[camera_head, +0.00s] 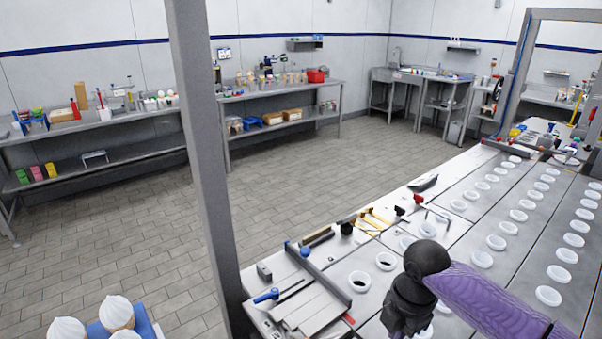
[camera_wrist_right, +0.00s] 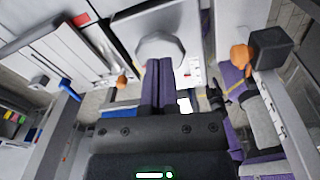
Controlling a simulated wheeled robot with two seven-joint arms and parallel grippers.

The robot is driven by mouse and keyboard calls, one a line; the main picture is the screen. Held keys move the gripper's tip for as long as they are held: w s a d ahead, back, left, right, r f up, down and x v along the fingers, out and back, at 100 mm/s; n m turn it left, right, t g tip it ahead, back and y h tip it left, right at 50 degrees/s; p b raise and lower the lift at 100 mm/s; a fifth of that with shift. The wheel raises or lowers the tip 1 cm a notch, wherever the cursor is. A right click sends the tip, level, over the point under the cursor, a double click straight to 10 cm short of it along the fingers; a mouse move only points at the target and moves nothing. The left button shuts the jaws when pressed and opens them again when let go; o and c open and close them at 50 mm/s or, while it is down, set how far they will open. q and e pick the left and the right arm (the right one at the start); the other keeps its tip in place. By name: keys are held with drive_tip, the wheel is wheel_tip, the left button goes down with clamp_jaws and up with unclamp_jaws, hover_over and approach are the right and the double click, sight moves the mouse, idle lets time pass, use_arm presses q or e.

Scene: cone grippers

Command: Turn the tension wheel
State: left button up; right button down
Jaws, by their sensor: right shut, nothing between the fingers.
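My right gripper (camera_wrist_right: 158,66) is shut, its two purple fingers pressed together with nothing between them. A pale grey octagonal knob (camera_wrist_right: 160,46), which looks like the tension wheel, is right at the fingertips in the right wrist view. The tips overlap its lower edge there; I cannot tell whether they touch it. In the head view my right arm comes in from the right over the worktable, and the dark gripper body (camera_head: 405,306) points down. The fingertips and the wheel cannot be made out there. My left gripper is not in view.
The metal worktable (camera_head: 470,215) carries rows of white rings. A tray with a blue-handled tool (camera_head: 267,296) and several hand tools lie near its left edge. A grey post (camera_head: 205,150) stands left of it.

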wheel_tip(320, 180, down, 5)
drive_tip(key=n+b, duration=0.2)
drive_tip(key=b, duration=0.4)
drive_tip(key=shift+d+r+h, duration=0.1)
drive_tip(key=shift+d+h, duration=0.05)
drive_tip(key=shift+h, duration=0.25)
wheel_tip(320, 180, down, 2)
drive_tip(key=shift+b, duration=0.3)
use_arm(q)
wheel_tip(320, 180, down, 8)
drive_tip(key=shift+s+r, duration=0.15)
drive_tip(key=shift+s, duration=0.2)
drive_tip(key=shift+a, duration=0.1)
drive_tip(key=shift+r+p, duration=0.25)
drive_tip(key=shift+p, duration=0.1)
use_arm(e)
drive_tip(key=shift+s+a, duration=0.1)
drive_tip(key=shift+a, duration=0.15)
